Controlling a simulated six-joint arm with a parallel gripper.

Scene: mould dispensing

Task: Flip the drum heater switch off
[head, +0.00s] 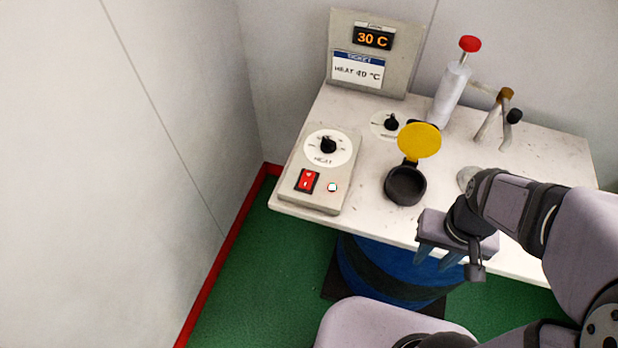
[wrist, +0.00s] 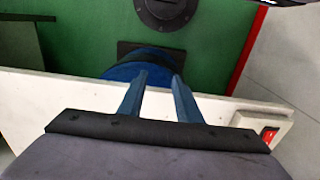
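The drum heater box (head: 318,200) sits at the left end of the white table. It carries a red rocker switch (head: 307,181), a small whitish lamp (head: 332,187) and a black HEAT dial (head: 328,146). I cannot tell the switch's position for sure. The red switch also shows at the right edge of the wrist view (wrist: 270,135). My gripper (head: 437,261) is by the table's front edge, well right of the box, fingers pointing down. In the wrist view its two blue fingers (wrist: 160,82) are apart with nothing between them. It touches nothing that I can see.
A blue drum (head: 390,275) stands below the table's front edge. On the table are a black cup with a yellow lid (head: 419,140), a red-topped cylinder (head: 450,92) and a tap (head: 497,112). A display (head: 373,38) reads 30 C above a card reading HEAT 40 °C.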

